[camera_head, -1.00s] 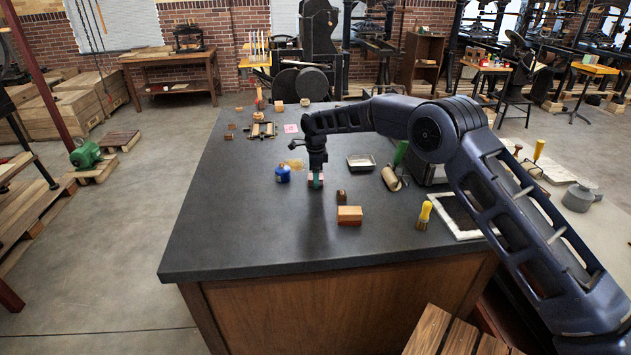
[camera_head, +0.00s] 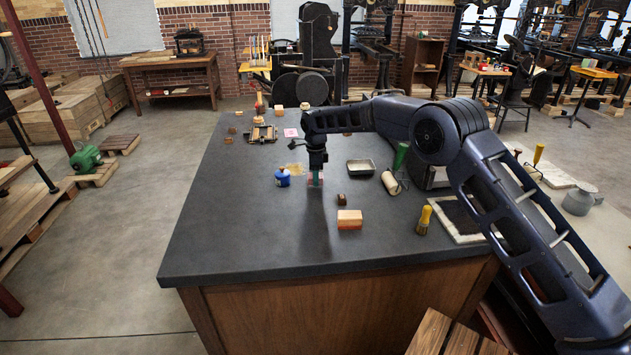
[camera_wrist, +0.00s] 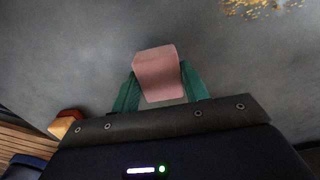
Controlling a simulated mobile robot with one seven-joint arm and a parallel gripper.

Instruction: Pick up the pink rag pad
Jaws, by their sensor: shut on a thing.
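The pink rag pad (camera_wrist: 158,73) is a small pink block between the two green fingers of my gripper (camera_wrist: 158,90) in the wrist view. The fingers touch it on both sides. In the head view my gripper (camera_head: 315,180) points straight down over the dark worktop, with a little of the pink pad (camera_head: 309,179) showing beside the green finger. I cannot tell clearly whether the pad is clear of the worktop.
A small brown block (camera_head: 342,199) and an orange-and-tan block (camera_head: 349,220) are nearer the front. A metal tray (camera_head: 361,167), a roller (camera_head: 390,183) and a yellow-handled brush (camera_head: 424,219) lie right. The worktop's (camera_head: 230,230) front left is clear.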

